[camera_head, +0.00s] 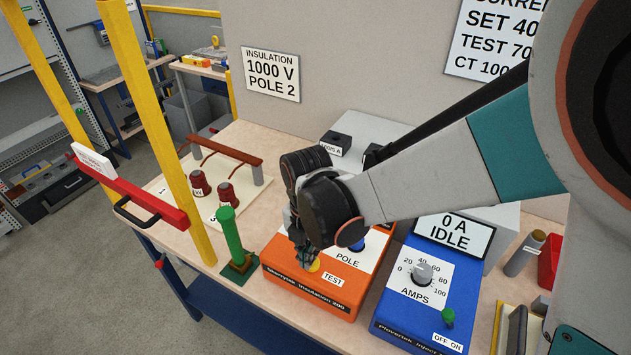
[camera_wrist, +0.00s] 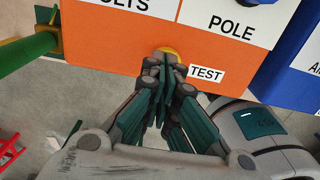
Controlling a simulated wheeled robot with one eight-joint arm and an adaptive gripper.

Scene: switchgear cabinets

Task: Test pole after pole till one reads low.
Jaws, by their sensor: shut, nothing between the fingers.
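The orange insulation tester (camera_head: 308,287) stands on the bench, with a yellow button (camera_head: 314,265) beside its TEST label (camera_head: 333,280) and a blue POLE knob (camera_head: 357,244). A sign (camera_head: 271,74) on the wall reads "INSULATION 1000 V POLE 2". My gripper (camera_head: 308,262) is shut and empty, its fingertips at the yellow button. In the wrist view the fingertips (camera_wrist: 165,66) cover part of the yellow button (camera_wrist: 168,51), so I cannot tell whether it is pressed. My arm hides much of the tester's upper panel.
A blue injection set (camera_head: 420,295) stands to the right, its display reading "0 A IDLE". A green upright handle (camera_head: 230,236) stands close on the left. Two dark red insulators (camera_head: 200,184) sit behind it. A red barrier bar (camera_head: 130,187) crosses yellow posts at left.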

